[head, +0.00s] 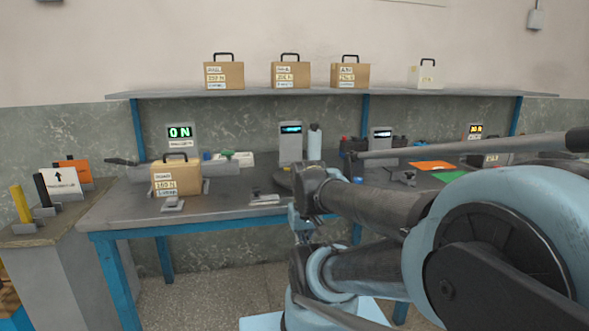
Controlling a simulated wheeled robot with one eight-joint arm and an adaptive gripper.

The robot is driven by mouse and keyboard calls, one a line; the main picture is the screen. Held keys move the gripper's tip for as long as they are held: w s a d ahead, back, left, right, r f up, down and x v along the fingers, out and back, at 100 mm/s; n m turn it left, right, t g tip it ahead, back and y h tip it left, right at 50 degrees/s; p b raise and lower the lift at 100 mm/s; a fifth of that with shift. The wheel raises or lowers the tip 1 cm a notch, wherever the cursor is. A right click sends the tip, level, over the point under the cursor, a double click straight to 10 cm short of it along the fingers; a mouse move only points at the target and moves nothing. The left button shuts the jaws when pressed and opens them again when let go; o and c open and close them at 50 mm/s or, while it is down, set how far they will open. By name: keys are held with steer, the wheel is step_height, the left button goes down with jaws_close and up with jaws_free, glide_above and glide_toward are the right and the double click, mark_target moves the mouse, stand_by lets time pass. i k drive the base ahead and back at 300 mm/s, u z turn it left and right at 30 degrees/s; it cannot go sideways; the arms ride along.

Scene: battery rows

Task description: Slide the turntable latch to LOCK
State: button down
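A dark round turntable (284,179) lies on the workbench near the middle, partly hidden behind my arm. A small light plate with a metal lever (263,199) sits at the bench's front edge, left of my arm; it may be the latch. Its lettering is too small to read, so I cannot tell its position. My arm fills the right and lower middle of the head view. I cannot make out my gripper's fingers or whether they touch anything.
A tan weight box (177,180) stands on the workbench (225,200) at the left. A scale display (180,135) behind it reads 0 N. Several handled boxes stand on the shelf (170,93) above. A side stand (62,225) holds coloured handles.

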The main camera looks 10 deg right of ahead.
mark_target(255, 190)
steer(key=z, duration=0.8)
steer(key=k, duration=0.9)
steer(key=u, duration=0.8)
steer(key=i, duration=0.5)
